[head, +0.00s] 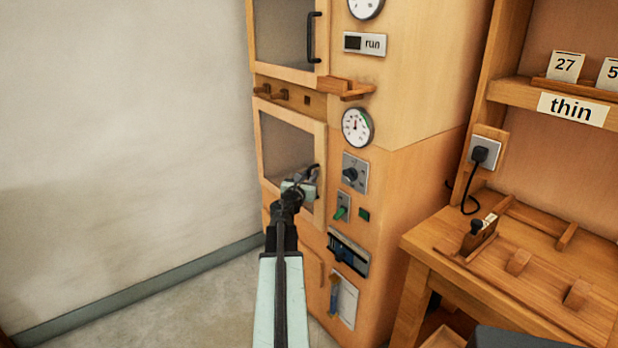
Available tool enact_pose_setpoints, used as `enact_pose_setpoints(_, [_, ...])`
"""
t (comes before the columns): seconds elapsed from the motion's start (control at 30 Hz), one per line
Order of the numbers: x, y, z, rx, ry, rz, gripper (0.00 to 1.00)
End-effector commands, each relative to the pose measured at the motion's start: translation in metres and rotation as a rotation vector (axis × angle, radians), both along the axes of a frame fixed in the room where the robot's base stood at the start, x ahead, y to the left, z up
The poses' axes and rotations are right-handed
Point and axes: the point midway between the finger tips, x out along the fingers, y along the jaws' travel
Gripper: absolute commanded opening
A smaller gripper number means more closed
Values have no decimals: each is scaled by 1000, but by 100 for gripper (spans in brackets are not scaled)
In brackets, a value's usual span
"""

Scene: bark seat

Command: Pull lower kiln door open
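The lower kiln door (264,165) is a wooden frame around a grey pane, on the front of the tall wooden kiln cabinet (410,200). It looks shut or nearly so; a small gap cannot be ruled out. My gripper (310,176) is at the door's right side, at about the height of the lower part of the pane. It covers the place of the handle, and only a dark bit shows there. I cannot tell whether the fingers are around the handle, touching it or just in front of it.
Above is the upper kiln door (318,60) with a black handle. A gauge (357,127), a knob (351,174) and a green switch (341,212) sit right of the lower door. A workbench (520,270) stands at right. Floor (190,315) at left is clear up to the wall.

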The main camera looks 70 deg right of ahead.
Motion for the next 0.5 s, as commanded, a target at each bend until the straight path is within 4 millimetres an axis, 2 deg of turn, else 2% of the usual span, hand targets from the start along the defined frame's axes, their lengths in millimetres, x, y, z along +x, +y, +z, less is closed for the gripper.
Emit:
enact_pose_setpoints(0.1, [0,1,0,0,0,0,21])
enact_pose_setpoints(0.13, [0,1,0,0,0,0,19])
enact_pose_setpoints(0.2, [0,1,0,0,0,0,0])
enact_pose_setpoints(0.5, [-1,1,0,0,-1,-1,0])
